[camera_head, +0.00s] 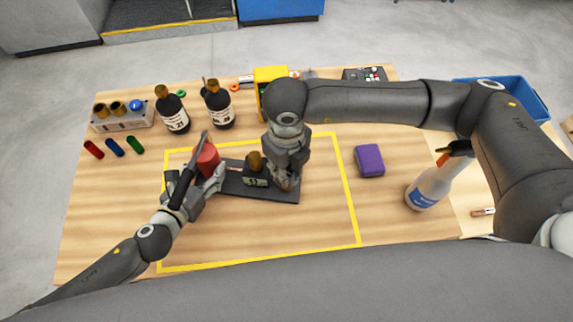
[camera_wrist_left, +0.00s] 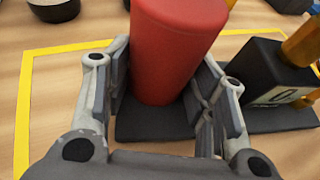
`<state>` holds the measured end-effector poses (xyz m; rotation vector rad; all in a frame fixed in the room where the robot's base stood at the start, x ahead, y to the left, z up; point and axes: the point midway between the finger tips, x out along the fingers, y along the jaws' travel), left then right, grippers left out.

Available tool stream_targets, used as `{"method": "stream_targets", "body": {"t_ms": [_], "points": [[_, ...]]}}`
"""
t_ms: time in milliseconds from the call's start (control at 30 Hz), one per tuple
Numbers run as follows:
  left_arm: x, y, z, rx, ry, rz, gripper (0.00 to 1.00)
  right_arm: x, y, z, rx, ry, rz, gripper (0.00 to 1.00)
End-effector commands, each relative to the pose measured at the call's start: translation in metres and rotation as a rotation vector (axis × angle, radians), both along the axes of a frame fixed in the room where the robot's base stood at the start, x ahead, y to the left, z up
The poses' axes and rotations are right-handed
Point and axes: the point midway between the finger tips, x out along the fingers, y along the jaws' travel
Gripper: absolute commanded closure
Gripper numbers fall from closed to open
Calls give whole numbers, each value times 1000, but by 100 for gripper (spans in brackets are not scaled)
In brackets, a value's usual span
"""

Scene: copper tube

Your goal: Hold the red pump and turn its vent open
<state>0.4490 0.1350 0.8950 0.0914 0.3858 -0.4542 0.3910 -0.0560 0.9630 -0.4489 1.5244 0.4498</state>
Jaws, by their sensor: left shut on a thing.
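The red pump (camera_head: 207,157) is an upright cylinder at the left end of a dark base plate (camera_head: 232,188). It fills the upper middle of the left wrist view (camera_wrist_left: 175,45). My left gripper (camera_head: 206,177) is shut around the lower part of the red cylinder, one finger on each side. A black block with a brass top (camera_head: 255,172) and a pale label stands on the plate to the right. My right gripper (camera_head: 284,184) points down at the plate's right end, beside this block. Its fingertips and whatever lies between them are mostly hidden. I cannot make out the vent clearly.
Yellow tape (camera_head: 350,190) frames the work area. Two dark bottles (camera_head: 172,112) (camera_head: 217,106) stand behind it. A purple box (camera_head: 369,160) and a white spray bottle (camera_head: 428,187) stand to the right. The table front inside the tape is clear.

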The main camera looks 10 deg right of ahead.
Motion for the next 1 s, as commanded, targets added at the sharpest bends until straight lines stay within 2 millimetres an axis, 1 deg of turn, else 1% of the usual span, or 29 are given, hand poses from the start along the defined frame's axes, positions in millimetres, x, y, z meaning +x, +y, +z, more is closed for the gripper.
{"method": "stream_targets", "body": {"t_ms": [267,700,1000], "points": [[0,0,0,1,-1,1,100,1,0,1,-2,-1,89,98],[0,0,0,1,-1,1,100,1,-1,1,-1,-2,386,98],[0,0,0,1,-1,1,100,1,-1,1,-2,-3,510,98]]}}
